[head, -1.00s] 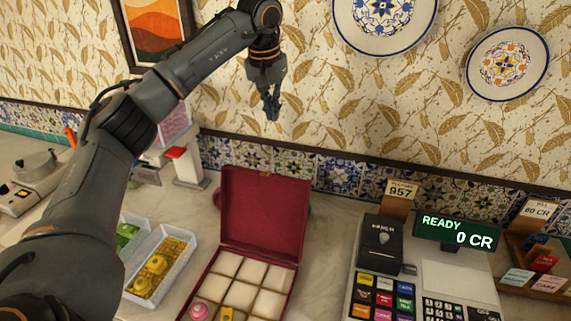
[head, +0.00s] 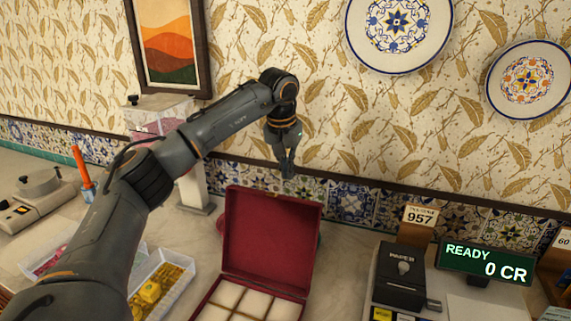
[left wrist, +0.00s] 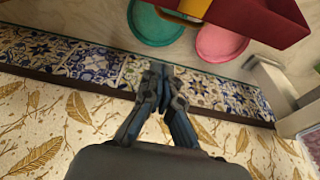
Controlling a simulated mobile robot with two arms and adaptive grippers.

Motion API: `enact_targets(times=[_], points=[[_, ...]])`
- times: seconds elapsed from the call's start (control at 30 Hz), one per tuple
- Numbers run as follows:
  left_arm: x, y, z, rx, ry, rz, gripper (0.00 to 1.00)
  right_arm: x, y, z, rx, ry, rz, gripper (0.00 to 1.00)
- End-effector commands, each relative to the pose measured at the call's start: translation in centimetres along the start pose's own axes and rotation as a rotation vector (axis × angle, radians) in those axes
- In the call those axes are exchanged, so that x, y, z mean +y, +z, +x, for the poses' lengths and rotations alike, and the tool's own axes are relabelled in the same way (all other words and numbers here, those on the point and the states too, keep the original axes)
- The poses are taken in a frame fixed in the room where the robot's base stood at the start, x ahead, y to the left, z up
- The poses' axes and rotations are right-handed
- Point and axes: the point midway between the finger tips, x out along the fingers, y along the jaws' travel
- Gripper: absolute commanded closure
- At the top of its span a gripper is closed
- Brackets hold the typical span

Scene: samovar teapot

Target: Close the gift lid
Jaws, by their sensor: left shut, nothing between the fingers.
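The gift box stands open on the counter in the head view, its dark red lid (head: 268,240) raised upright at the back. The box's divided base (head: 240,300) shows pale square compartments at the bottom edge of the picture. My left gripper (head: 288,175) points down just above and behind the lid's top edge, close to the tiled wall. Its fingers are together and empty. In the left wrist view the fingers (left wrist: 165,72) are in front of the tile strip, and the red lid (left wrist: 235,22) is at the top, apart from them. My right gripper is not in view.
Green (left wrist: 155,25) and pink (left wrist: 218,42) round items sit behind the lid. A card terminal display (head: 485,265) and black printer (head: 400,275) stand right of the box. A tray of yellow items (head: 160,285) is at left. The tiled wall is close behind the lid.

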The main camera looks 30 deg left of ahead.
Motion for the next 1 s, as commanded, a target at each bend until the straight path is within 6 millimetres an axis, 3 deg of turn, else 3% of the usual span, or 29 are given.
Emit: enact_targets(times=[0.27,0.6,1.0], points=[[-0.1,0.2,5.7,-0.003,-0.002,0.001,1.00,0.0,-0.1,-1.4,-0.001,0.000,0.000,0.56],[-0.1,3.4,4.3,0.000,-0.001,0.001,1.00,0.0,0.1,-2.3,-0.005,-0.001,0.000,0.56],[-0.1,3.9,4.3,0.000,0.000,0.000,1.00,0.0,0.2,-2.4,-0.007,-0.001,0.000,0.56]])
